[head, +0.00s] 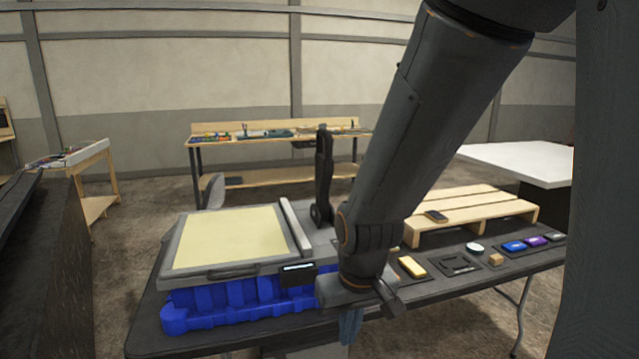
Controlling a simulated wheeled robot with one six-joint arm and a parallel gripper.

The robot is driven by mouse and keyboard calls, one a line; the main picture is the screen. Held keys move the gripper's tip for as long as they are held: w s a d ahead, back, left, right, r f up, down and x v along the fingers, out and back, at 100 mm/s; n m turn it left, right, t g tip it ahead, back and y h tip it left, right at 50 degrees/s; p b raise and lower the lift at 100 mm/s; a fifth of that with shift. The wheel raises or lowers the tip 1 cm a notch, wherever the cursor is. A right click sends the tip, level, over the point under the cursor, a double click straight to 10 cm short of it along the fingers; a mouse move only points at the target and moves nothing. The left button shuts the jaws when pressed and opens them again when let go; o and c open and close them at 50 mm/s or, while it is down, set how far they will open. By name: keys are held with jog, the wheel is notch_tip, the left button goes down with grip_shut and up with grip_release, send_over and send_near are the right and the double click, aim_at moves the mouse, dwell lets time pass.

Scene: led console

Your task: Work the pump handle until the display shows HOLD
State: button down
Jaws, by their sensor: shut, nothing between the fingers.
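The pump handle (323,178) is a dark upright lever on the right part of a grey console (180,240). The console has a pale yellow panel (232,238) and sits on a blue ribbed base (235,300). A small dark display (298,275) on the console's front edge shows a bright strip; its text is too small to read. My gripper (388,297) is low at the table's front edge, right of the display, apart from the handle. It is shut and empty. My arm hides the console's right end.
On the dark table (160,345), right of my arm, lie a yellow block (412,267), a black tray (460,264), a small wooden block (496,260), and blue (514,246) and purple (536,240) items. A pallet (470,215) with a dark device (436,216) stands behind. A workbench (270,138) is farther back.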

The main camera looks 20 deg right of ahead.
notch_tip(320, 180, down, 10)
jog(key=g+b, duration=0.1)
jog(key=b, duration=0.6)
jog(key=shift+w, duration=0.35)
jog(key=shift+a+r, duration=0.1)
jog(key=shift+r, duration=0.05)
